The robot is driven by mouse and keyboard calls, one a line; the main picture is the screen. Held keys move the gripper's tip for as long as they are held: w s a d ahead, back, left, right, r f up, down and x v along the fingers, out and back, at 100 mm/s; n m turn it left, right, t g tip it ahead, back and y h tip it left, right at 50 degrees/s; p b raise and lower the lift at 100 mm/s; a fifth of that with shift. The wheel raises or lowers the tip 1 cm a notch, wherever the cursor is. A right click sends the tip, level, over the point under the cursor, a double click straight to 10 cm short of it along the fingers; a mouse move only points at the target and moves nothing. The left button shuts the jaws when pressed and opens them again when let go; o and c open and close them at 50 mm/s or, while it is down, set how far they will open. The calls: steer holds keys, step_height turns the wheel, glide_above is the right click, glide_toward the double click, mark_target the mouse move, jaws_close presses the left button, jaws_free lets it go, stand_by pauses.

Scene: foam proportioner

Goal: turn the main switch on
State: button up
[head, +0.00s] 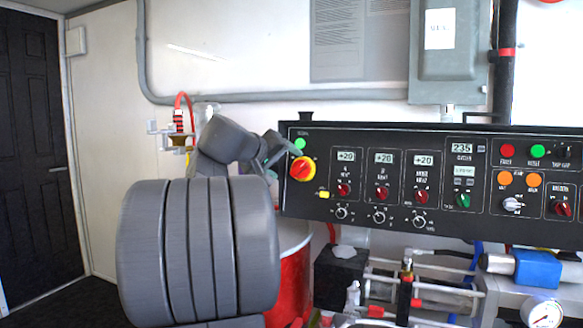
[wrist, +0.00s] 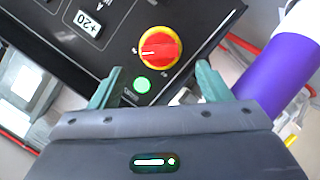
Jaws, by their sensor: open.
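The main switch (head: 302,169) is a red rotary knob on a yellow round plate at the left end of the black control panel. It also shows in the wrist view (wrist: 158,47), with a white mark on the red knob. My gripper (head: 275,147) is at the panel's left edge, beside the switch, partly hidden behind my arm. In the wrist view my gripper (wrist: 158,78) is open, with its two green fingers apart and nothing between them. The knob appears beyond the fingertips, roughly centred between them. I cannot tell the exact gap to it.
A lit green lamp (head: 300,144) sits close to the switch. The black panel (head: 330,212) carries several knobs, lamps and displays. A red container (head: 295,270) stands below. A purple cylinder (wrist: 270,85) is at the right in the wrist view. A grey box (head: 445,65) hangs above.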

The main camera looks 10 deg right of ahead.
mark_target(298, 169)
steer(key=v, duration=0.7)
steer(key=shift+s+a, duration=0.25)
steer(key=shift+s, duration=0.05)
steer(key=shift+r, duration=0.1)
steer(key=x, duration=1.3)
steer(key=shift+w+d, duration=0.15)
steer(key=shift+w, duration=0.05)
steer(key=shift+w+d, duration=0.15)
